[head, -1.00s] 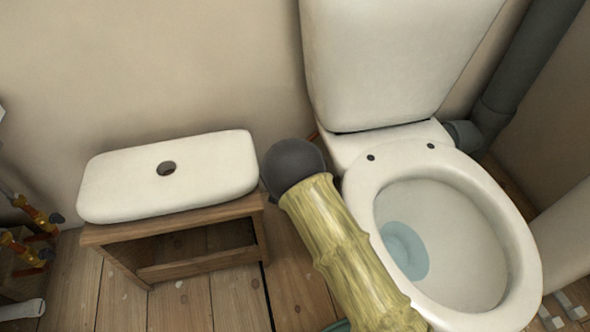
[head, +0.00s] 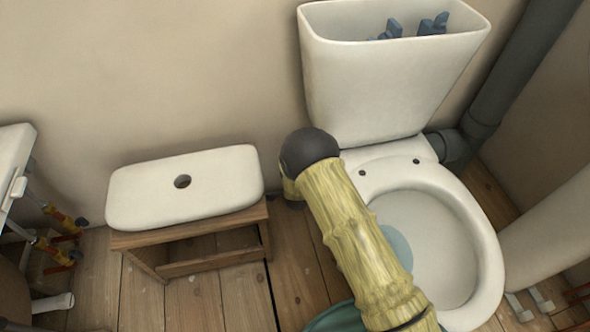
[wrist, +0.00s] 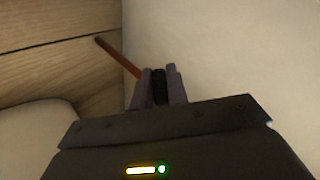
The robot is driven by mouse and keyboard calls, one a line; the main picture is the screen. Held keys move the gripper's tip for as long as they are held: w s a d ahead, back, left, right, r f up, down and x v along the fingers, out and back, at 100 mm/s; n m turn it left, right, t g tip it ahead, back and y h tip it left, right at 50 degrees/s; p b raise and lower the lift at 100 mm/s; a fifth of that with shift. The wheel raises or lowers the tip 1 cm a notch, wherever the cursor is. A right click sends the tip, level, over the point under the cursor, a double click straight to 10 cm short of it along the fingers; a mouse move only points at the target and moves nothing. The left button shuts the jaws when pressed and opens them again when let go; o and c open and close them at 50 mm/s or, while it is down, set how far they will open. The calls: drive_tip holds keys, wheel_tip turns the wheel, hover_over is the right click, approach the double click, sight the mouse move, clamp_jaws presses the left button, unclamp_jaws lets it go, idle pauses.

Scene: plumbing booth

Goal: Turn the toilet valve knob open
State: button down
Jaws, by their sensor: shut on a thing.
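In the wrist view, my gripper (wrist: 159,71) is shut on a small dark knob (wrist: 160,88), which sits between its two fingers. A copper-coloured pipe (wrist: 118,58) runs from the upper left down to the fingers, beside a pale wall. In the head view, the toilet (head: 480,235) stands at the right with its open cistern (head: 385,95) against the wall. My arm reaches down to the left of the toilet and hides the knob and the fingers there. How far the knob is turned cannot be told.
A white cistern lid (head: 215,180) with a round hole lies on a wooden stool (head: 190,236) left of my arm. Blue fittings (head: 432,24) show inside the cistern. A grey waste pipe (head: 500,85) is behind the toilet. Pipes with orange fittings (head: 50,245) are at the far left.

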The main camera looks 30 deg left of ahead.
drive_tip(key=shift+w+d+r+n+g+h+p, duration=0.15)
drive_tip(key=shift+n+g+h+p, duration=0.1)
drive_tip(key=shift+h+p, duration=0.5)
drive_tip(key=shift+w+r+n+g+h+p, duration=0.1)
drive_tip(key=shift+n+g+h+p, duration=0.25)
drive_tip(key=shift+p, duration=0.55)
drive_tip(key=shift+w+f+h+p, duration=0.1)
drive_tip(key=shift+h+p, duration=0.25)
drive_tip(key=shift+h, duration=0.05)
drive_tip(key=c, duration=1.4)
unclamp_jaws()
drive_tip(key=shift+f, duration=0.1)
drive_tip(key=shift+s+f+y+b, duration=0.2)
drive_tip(key=shift+y+b, duration=0.2)
drive_tip(key=shift+b, duration=0.5)
